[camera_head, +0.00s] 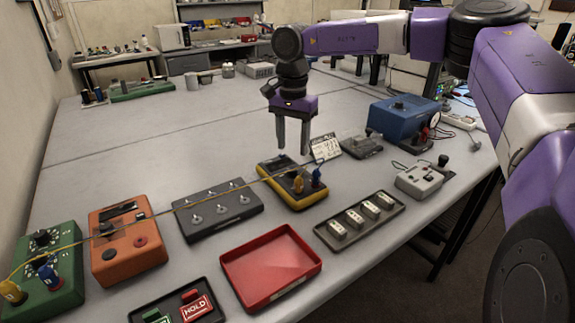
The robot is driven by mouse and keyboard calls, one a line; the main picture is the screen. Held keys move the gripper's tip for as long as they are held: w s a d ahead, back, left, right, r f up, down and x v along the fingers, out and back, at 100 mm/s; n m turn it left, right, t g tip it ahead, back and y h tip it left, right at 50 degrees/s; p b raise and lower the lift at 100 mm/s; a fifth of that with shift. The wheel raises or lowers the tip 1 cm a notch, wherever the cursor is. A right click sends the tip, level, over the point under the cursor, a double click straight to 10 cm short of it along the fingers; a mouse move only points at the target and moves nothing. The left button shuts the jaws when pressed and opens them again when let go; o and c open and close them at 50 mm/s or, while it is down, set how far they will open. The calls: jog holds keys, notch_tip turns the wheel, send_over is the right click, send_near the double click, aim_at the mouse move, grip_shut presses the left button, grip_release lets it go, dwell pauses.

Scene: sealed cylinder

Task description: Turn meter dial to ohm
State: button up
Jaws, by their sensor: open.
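A yellow and black meter (277,182) lies on the grey table near the middle. A yellow plug and a blue plug stand on its right part. Its dial is too small to make out, so I cannot tell which setting it points to. My gripper (292,150) points down just above the far side of the meter. Its two grey fingers are apart with nothing between them. I cannot tell whether the fingertips touch anything.
A thin yellow cable (165,213) runs from the meter to a green box (65,290) at left. A black switch panel (217,205), orange box (128,262), red tray (268,262), grey tray (335,240) and blue box (402,122) stand around. The table behind is mostly clear.

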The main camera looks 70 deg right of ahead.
aim_at(292, 169)
notch_tip(292, 169, down, 7)
jog(key=shift+a+f, duration=0.1)
jog(key=shift+f, duration=0.05)
dwell(0.4)
grip_shut()
